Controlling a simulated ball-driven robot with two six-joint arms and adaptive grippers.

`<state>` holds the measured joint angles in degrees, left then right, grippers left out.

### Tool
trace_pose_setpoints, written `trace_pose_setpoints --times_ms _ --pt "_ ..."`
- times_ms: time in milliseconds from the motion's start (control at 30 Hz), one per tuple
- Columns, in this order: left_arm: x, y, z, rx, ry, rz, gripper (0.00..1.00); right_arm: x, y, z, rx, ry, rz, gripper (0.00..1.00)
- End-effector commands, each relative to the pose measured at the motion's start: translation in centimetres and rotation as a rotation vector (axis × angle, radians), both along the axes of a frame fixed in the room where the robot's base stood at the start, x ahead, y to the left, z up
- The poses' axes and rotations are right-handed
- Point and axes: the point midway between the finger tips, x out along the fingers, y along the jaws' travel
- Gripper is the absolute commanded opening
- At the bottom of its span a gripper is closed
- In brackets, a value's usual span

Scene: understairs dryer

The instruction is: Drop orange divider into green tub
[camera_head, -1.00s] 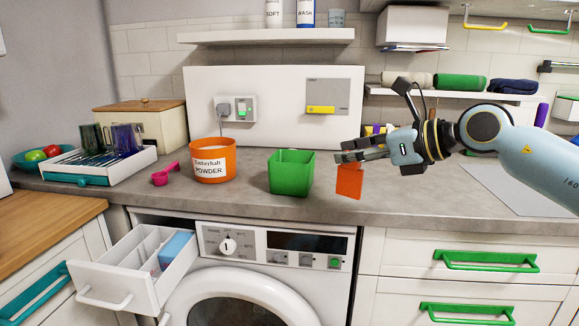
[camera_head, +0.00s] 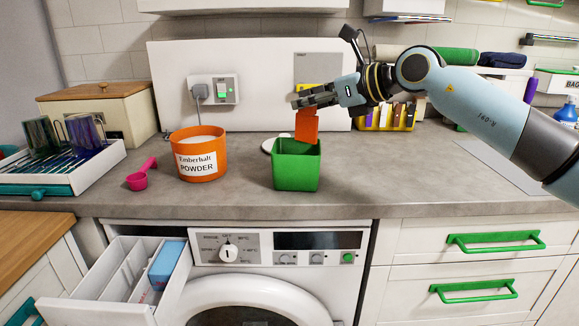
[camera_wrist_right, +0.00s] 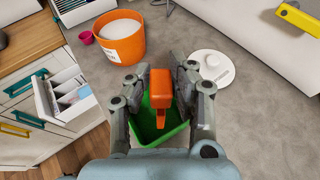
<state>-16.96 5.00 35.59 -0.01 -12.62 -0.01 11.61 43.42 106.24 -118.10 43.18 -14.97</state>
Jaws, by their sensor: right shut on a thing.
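The orange divider (camera_head: 307,127) hangs from my right gripper (camera_head: 314,97), directly above the green tub (camera_head: 296,179) on the grey worktop. In the head view its lower edge meets the line of the tub's rim. In the right wrist view the divider (camera_wrist_right: 160,92) sits between the two fingers of my right gripper (camera_wrist_right: 161,92), with the green tub (camera_wrist_right: 146,136) below it. The inside of the tub is partly hidden by the divider and the fingers. My left gripper is not in view.
An orange powder tub (camera_head: 199,156) and a pink scoop (camera_head: 142,175) stand left of the green tub. A white round lid (camera_wrist_right: 212,66) lies behind it. The dryer's open drawer (camera_head: 127,275) juts out below.

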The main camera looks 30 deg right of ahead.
Motion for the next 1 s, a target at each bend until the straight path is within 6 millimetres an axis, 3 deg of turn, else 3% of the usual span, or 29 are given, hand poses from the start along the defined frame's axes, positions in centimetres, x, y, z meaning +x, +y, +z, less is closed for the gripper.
trace_pose_setpoints --times_ms 100,200,400,533,667,700,867,1000 --pt "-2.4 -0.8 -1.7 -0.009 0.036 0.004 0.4 0.0 0.0 -2.0 0.002 0.002 0.0 0.0" --pt "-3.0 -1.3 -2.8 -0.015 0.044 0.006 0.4 0.0 0.0 -3.4 0.001 0.003 0.0 0.0" --pt "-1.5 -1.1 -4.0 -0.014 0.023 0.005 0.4 0.0 0.0 -4.9 0.002 0.002 0.0 0.0" --pt "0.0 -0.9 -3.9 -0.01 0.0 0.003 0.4 0.0 0.0 -4.8 0.001 0.0 0.0 0.0" --pt "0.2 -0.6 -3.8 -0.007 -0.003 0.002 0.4 0.0 0.0 -4.7 0.001 0.0 0.0 0.0" --pt "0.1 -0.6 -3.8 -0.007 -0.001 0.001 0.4 0.0 0.0 -4.7 0.001 0.0 0.0 0.24" --pt "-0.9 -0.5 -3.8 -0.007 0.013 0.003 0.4 0.0 0.0 -4.7 0.001 0.0 0.0 0.45" --pt "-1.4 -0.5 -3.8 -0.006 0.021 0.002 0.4 0.0 0.0 -4.7 0.001 0.0 0.0 0.47"
